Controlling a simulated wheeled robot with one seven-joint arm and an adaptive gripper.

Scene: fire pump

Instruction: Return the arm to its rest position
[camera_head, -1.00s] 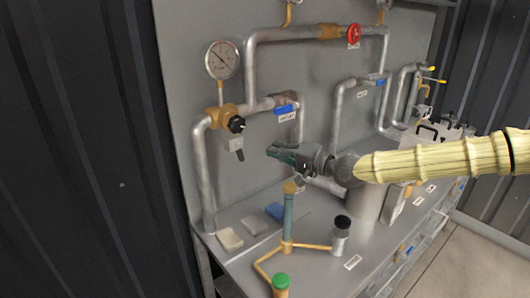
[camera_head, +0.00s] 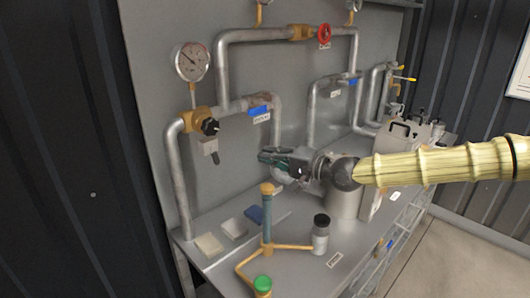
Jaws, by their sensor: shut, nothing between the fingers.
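My gripper (camera_head: 270,157) is dark with green-tinted fingers and points left. It is shut and empty, in front of the grey back panel (camera_head: 236,60) and above the bench top (camera_head: 300,268). My arm, in a pale yellow ribbed sleeve (camera_head: 440,165), reaches in from the right edge. The gripper is below the blue-handled valve (camera_head: 257,111) and above a stand with a blue tube (camera_head: 267,218). It appears apart from both. A grey cylinder (camera_head: 343,203) is partly hidden behind the arm's wrist.
A pressure gauge (camera_head: 193,62) and black-knobbed valve (camera_head: 210,127) are at left. A red handwheel (camera_head: 324,34) is above. A black-capped bottle (camera_head: 320,235), sponge-like blocks (camera_head: 208,244) and a green-capped piece (camera_head: 262,284) are on the bench. Floor (camera_head: 440,262) is clear at right.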

